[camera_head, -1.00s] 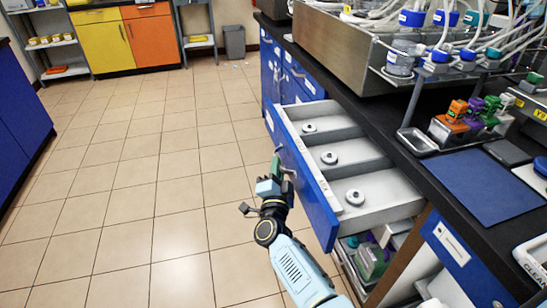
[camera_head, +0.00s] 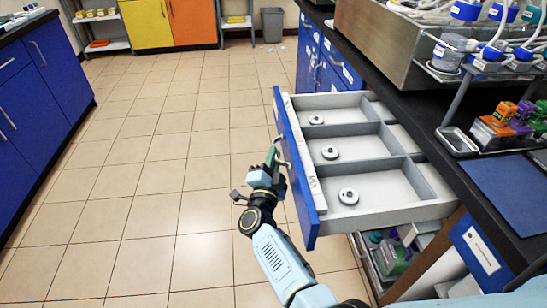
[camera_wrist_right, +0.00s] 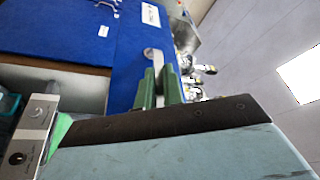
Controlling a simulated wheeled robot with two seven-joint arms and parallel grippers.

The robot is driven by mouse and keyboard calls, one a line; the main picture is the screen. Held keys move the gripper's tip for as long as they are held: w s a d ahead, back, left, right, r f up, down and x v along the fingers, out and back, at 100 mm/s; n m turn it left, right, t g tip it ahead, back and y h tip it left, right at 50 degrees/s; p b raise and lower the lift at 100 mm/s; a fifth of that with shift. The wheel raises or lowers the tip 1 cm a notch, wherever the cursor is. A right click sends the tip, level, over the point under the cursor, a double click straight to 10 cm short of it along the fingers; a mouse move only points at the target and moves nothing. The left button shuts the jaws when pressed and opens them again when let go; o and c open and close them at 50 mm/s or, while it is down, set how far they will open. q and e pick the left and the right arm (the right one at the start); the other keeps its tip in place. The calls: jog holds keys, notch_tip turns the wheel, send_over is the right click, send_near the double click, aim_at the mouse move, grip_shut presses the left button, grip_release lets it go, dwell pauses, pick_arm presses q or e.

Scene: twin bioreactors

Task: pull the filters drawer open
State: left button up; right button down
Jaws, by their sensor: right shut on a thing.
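The filters drawer (camera_head: 360,204) is pulled out from under the black counter in the head view. It has a blue front and a grey inside with three compartments, each holding a round white filter. My right gripper (camera_head: 272,160) is at the outer side of the blue front, shut on the drawer's handle. In the right wrist view the green fingers (camera_wrist_right: 157,90) close around the pale handle (camera_wrist_right: 157,62) on the blue front. My left gripper is not in view.
An open space with bottles and boxes (camera_head: 395,257) shows below the drawer. Blue cabinets (camera_head: 40,90) stand at the left. Tiled floor (camera_head: 150,190) is clear between. A blue mat (camera_head: 505,190) and colored clips (camera_head: 505,120) are on the counter.

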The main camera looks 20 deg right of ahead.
jog(key=c, duration=1.5)
grip_release()
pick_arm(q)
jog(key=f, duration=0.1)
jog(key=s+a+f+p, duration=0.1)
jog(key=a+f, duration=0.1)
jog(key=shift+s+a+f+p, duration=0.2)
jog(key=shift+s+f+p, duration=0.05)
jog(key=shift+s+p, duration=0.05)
pick_arm(e)
jog(key=v, duration=1.2)
